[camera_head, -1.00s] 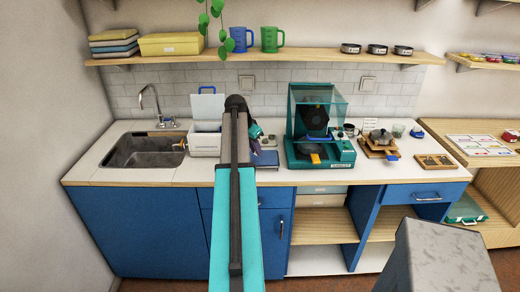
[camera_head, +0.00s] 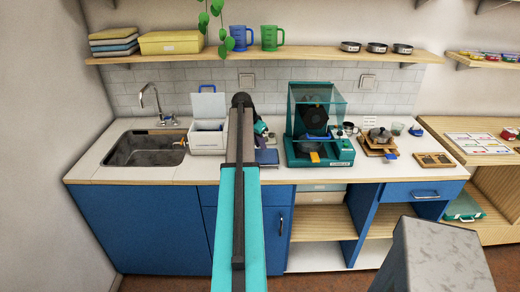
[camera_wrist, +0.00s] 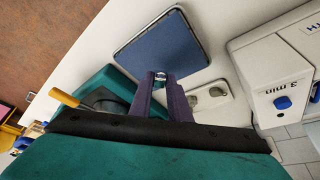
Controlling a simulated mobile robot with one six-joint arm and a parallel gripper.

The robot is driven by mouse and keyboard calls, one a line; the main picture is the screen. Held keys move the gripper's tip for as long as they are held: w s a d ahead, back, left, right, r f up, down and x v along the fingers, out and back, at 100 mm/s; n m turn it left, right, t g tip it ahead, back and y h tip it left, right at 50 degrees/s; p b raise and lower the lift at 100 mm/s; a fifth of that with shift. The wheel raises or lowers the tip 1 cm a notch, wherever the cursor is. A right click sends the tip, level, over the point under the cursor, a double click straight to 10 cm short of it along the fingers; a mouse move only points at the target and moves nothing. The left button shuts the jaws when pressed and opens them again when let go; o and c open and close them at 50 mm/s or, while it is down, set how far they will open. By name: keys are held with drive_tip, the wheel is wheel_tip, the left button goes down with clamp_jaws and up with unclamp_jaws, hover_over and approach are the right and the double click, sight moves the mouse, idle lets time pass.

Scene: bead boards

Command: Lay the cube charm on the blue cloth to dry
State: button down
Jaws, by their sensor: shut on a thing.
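The blue cloth (camera_wrist: 165,48) lies flat on the white counter, ahead of my fingertips in the wrist view. In the head view the cloth (camera_head: 267,157) shows just right of my arm. My gripper (camera_wrist: 161,82) has two purple fingers shut on a small, pale, shiny piece, the cube charm (camera_wrist: 160,76). The charm appears above the cloth's near edge, and its exact height cannot be told. In the head view my arm hides most of the gripper.
A white box (camera_wrist: 280,97) marked "3 min" stands right of the cloth in the wrist view. A small white tray (camera_wrist: 212,98) lies nearer my fingers. The teal machine (camera_head: 321,150) stands right of the cloth in the head view. The sink (camera_head: 145,150) is at the left.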

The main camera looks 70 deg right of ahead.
sight(260, 156)
drive_tip(key=shift+f+p, duration=0.6)
drive_tip(key=shift+f, duration=0.85)
drive_tip(key=shift+f, duration=0.2)
drive_tip(key=c, duration=1.7)
unclamp_jaws()
drive_tip(key=shift+o, duration=0.2)
drive_tip(key=shift+r, duration=0.25)
drive_tip(key=b+v, duration=0.3)
drive_tip(key=v, duration=0.9)
